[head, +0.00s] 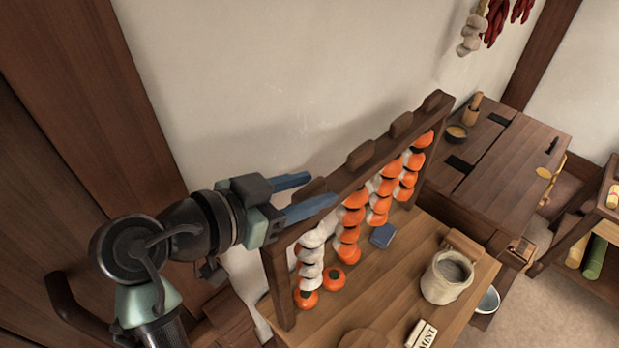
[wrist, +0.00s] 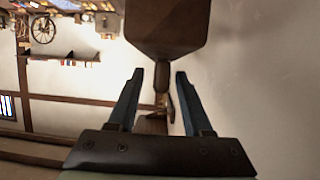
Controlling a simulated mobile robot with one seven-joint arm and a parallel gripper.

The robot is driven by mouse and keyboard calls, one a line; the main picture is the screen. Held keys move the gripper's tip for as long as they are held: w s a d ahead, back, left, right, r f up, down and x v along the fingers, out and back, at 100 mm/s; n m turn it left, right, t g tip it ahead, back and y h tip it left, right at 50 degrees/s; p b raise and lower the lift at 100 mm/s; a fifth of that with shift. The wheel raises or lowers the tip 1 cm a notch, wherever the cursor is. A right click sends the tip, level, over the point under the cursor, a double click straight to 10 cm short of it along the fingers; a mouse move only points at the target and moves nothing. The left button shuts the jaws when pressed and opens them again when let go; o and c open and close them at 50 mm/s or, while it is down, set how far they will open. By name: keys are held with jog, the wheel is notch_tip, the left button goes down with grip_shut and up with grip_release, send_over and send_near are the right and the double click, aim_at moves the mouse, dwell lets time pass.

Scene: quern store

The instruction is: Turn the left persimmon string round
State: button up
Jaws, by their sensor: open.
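The left persimmon string (head: 311,270) hangs at the near left end of a dark wooden rack (head: 278,285). Its fruits look mostly pale grey-white, with orange at the bottom. A wooden knob (head: 313,187) stands on the top rail above it. My gripper (head: 320,188) is open, its blue fingers at the rail's left end beside this knob. In the wrist view, a brown wooden piece (wrist: 168,28) fills the top centre, and its narrow lower part shows between the spread fingers of my gripper (wrist: 160,75). I cannot tell whether either finger touches it.
More persimmon strings (head: 350,215) hang to the right, mostly orange. On the tabletop (head: 395,285) are a blue block (head: 383,236), a pale jar (head: 447,276) and a MINT label (head: 421,334). The plaster wall (head: 230,90) is close behind the rack.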

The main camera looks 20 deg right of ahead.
jog(key=shift+w+d+f, duration=0.1)
jog(key=shift+d+f, duration=0.05)
jog(key=shift+d, duration=0.15)
grip_shut()
jog(key=shift+t+b, duration=0.3)
jog(key=shift+b, duration=0.3)
jog(key=shift+n, duration=0.3)
grip_release()
jog(key=shift+a, duration=0.15)
jog(key=b+v, duration=0.4)
jog(key=v, duration=0.9)
